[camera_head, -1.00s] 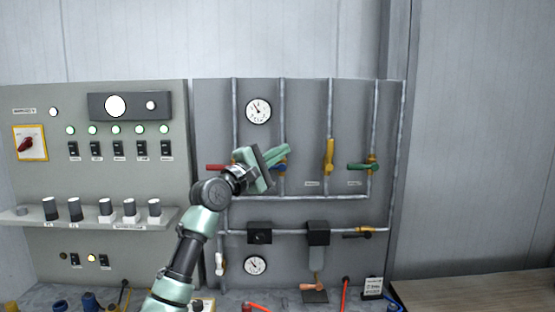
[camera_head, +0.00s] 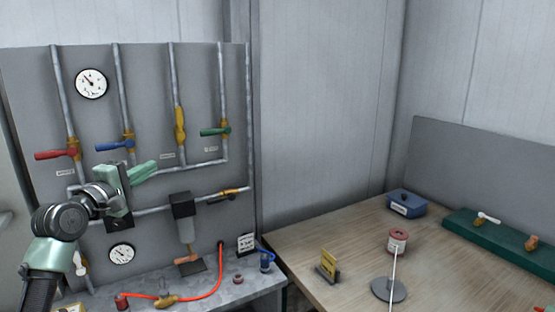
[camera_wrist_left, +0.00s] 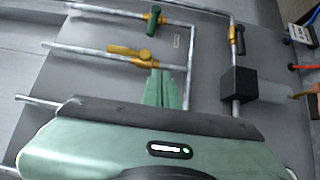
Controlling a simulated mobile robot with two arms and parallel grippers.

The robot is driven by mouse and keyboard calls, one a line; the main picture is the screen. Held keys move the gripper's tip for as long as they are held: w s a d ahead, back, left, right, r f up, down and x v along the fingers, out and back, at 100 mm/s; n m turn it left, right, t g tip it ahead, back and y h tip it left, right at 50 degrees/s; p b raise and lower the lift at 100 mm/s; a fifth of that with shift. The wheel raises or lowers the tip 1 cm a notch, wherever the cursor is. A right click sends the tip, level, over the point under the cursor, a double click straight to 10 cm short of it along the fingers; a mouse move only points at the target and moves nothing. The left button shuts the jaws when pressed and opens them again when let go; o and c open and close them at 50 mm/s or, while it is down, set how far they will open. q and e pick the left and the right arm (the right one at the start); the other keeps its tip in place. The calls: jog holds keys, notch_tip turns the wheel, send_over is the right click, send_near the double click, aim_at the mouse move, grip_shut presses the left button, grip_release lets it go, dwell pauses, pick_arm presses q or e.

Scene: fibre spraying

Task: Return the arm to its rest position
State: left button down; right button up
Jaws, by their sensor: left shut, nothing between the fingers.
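My left gripper (camera_head: 146,172) is in front of the grey pipe panel (camera_head: 150,85), below the blue valve handle (camera_head: 115,145). Its green fingers are closed together with nothing between them. The fingers also show in the left wrist view (camera_wrist_left: 166,90), pointing toward the panel. The red handle (camera_head: 54,154), blue handle and green handle (camera_head: 215,131) lie crosswise to their pipes. The yellow handle (camera_head: 180,125) lies along its pipe. The gripper appears apart from the handles. My right gripper is not in view.
Two gauges (camera_head: 92,83) are on the panel. A black box with a clear cup (camera_head: 183,206) hangs at its lower right. A red hose (camera_head: 219,270) lies on the bench below. A wooden table (camera_head: 330,235) on the right holds a blue box (camera_head: 406,204) and a reel (camera_head: 397,241).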

pick_arm(q)
jog(key=s+d+f+m+g, duration=0.2)
jog(key=s+d+f+m, duration=0.15)
jog(key=f, duration=0.65)
jog(key=s+d+f+m+g, duration=0.2)
jog(key=d+f, duration=0.2)
jog(key=f, duration=0.5)
jog(key=s+d+f+m+g+y, duration=0.1)
jog(key=s+d+f+m+g, duration=0.1)
jog(key=s+f, duration=0.45)
jog(key=s+d+f+m+g, duration=0.2)
jog(key=s+d+f+m, duration=0.1)
jog(key=s+f, duration=0.4)
jog(key=s+d+f+m+g+y, duration=0.1)
jog(key=s+f+m+g+y, duration=0.3)
jog(key=s, duration=0.9)
jog(key=s+f+m+g+h, duration=0.1)
jog(key=s+f+m+g, duration=0.2)
jog(key=s+f, duration=0.95)
jog(key=f, duration=0.9)
jog(key=s+f, duration=0.2)
jog(key=f, duration=0.9)
jog(key=s+a+f+g+b, duration=0.1)
jog(key=s+a+f+g, duration=0.1)
jog(key=s+f, duration=1.5)
jog(key=shift+a+f, duration=0.45)
jog(key=shift+f, duration=0.05)
